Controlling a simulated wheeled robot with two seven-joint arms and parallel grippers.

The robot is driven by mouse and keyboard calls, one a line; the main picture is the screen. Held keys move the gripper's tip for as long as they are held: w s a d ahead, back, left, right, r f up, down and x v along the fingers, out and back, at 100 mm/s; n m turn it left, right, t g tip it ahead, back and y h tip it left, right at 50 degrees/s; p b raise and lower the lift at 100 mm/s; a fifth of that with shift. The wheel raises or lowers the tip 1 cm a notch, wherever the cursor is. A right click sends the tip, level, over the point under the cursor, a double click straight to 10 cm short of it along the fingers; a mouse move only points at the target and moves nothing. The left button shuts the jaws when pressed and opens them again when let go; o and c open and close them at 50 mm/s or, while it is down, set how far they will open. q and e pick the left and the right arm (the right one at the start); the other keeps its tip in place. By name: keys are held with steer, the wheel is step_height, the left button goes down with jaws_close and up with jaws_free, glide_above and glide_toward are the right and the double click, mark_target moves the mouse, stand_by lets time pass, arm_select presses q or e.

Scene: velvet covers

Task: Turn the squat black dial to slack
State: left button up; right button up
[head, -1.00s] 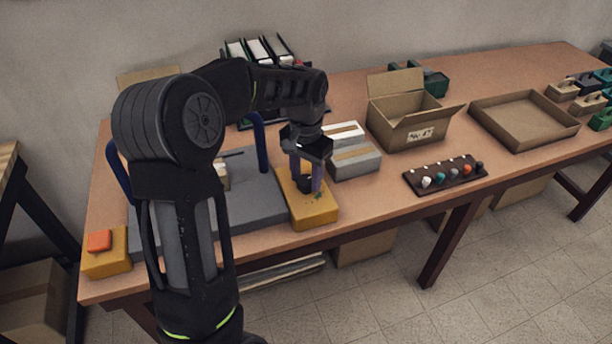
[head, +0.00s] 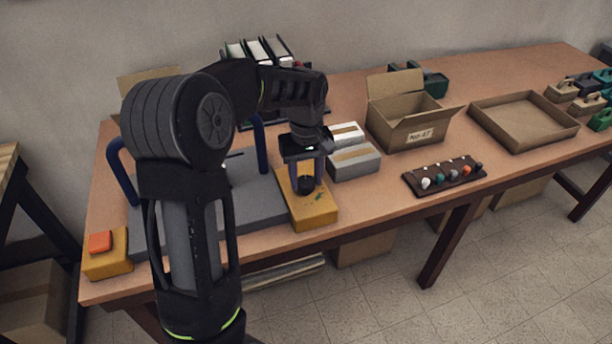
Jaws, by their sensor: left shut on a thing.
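The squat black dial (head: 306,184) sits on top of a yellow block (head: 314,211) at the right end of the grey machine bed. My left gripper (head: 306,176) points down over the block, its two purple-grey fingers on either side of the dial and shut on it. Small green marks show on the block's top in front of the dial; I cannot read them, nor can I see a pointer on the dial. My right gripper is not in view.
The grey bed (head: 258,203) with blue hoops stands to the left. A yellow box with an orange button (head: 100,242) is at the front left corner. Grey and white cartons (head: 354,163) stand close right of the block. An open cardboard box (head: 408,125) and a dark knob strip (head: 446,177) lie further right.

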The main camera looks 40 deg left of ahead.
mark_target(306, 181)
arm_select(q)
steer(key=shift+n, duration=1.3)
steer(key=o, duration=1.4)
steer(key=shift+r, duration=0.1)
step_height(306, 181, up, 8)
steer(key=shift+f, duration=0.2)
